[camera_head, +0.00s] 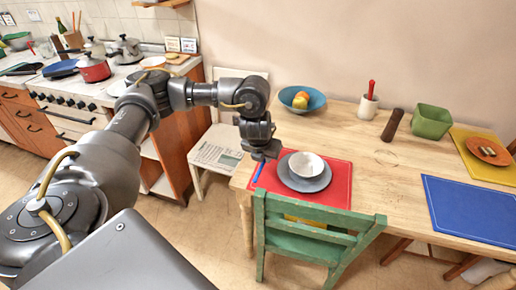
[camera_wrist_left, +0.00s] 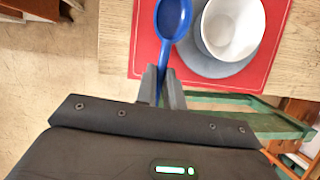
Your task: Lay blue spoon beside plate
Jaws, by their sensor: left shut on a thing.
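The blue spoon (camera_wrist_left: 173,18) is in the left wrist view, its bowl pointing away from my left gripper (camera_wrist_left: 161,86), which is shut on its handle. The spoon lies over the left part of the red placemat, beside the plate; I cannot tell whether it touches the mat. In the head view a little of the blue spoon (camera_head: 257,172) shows below my left gripper (camera_head: 262,156). The grey plate (camera_head: 305,180) with a white bowl (camera_head: 307,164) sits on the red placemat (camera_head: 340,180). My right gripper is not in view.
A green chair (camera_head: 310,228) stands at the table's front edge. The wooden table (camera_head: 385,165) also bears a blue fruit bowl (camera_head: 302,99), a cup with a red-handled item (camera_head: 368,106), a brown cylinder (camera_head: 392,125), a green container (camera_head: 431,121) and a blue mat (camera_head: 470,208).

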